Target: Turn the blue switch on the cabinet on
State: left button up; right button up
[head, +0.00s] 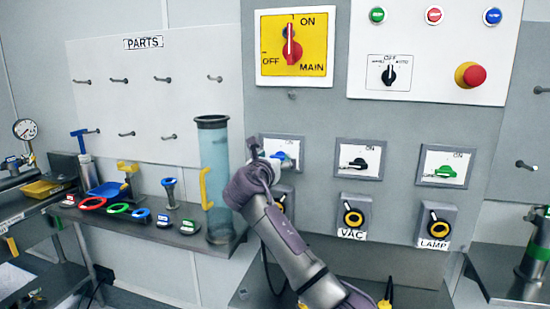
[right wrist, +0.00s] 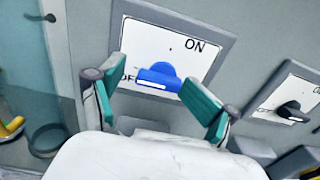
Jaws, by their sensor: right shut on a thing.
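The blue switch (right wrist: 158,78) sits on a white plate with a grey frame (right wrist: 222,40) on the cabinet. ON is printed at the plate's upper right, and a partly hidden OFF is at its lower left. The switch's handle lies roughly level in the right wrist view. My right gripper (right wrist: 150,74) has its green-padded fingers on either side of the switch and is shut on it. In the head view the right gripper (head: 266,168) covers part of the plate, and only a little of the blue switch (head: 281,155) shows. My left gripper is not in view.
A black switch (head: 358,163) and a green switch (head: 445,171) are to the right, above yellow-and-black knobs (head: 354,218). The red MAIN switch (head: 292,48) is above. A clear tube (head: 218,150) stands close left on a shelf (head: 150,232) with several small parts.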

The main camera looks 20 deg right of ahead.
jog(key=shift+o, duration=0.8)
jog(key=shift+w+a+r, duration=0.2)
jog(key=shift+a+r, duration=0.2)
jog(key=shift+a, duration=0.25)
jog(key=o, duration=0.5)
jog(key=shift+w, duration=0.1)
jog(key=shift+w+f, duration=0.15)
jog(key=shift+f, duration=0.05)
jog(key=shift+d, duration=0.1)
